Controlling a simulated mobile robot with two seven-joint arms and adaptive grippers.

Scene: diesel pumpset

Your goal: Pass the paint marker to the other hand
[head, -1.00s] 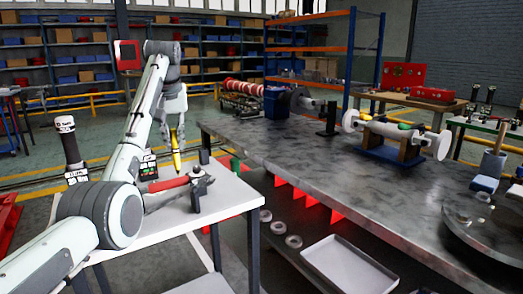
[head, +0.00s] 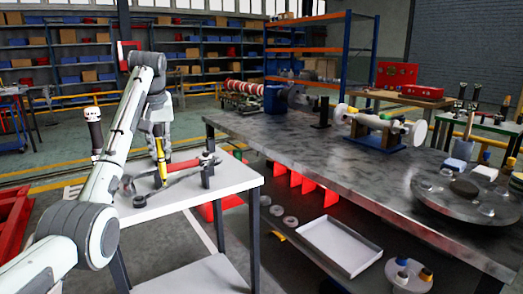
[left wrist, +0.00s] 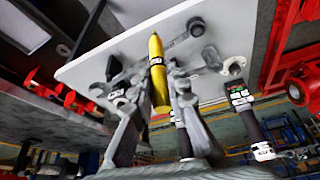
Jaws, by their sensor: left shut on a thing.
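The yellow paint marker (head: 159,145) is upright in my left gripper (head: 157,150), just above or touching the small white table, in front of a red-handled tool; contact with the table cannot be told. In the left wrist view the marker (left wrist: 157,72) stands between the two fingers of the left gripper (left wrist: 152,98), which are shut on it. My right gripper is in neither view.
The small white table (head: 235,185) holds a red-handled tool (head: 184,164) and a dark clamp-like stand (head: 207,172). A long steel bench (head: 310,140) on the right carries a white roller (head: 380,123) and a round metal plate (head: 440,200). A tray (head: 340,245) lies below it.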

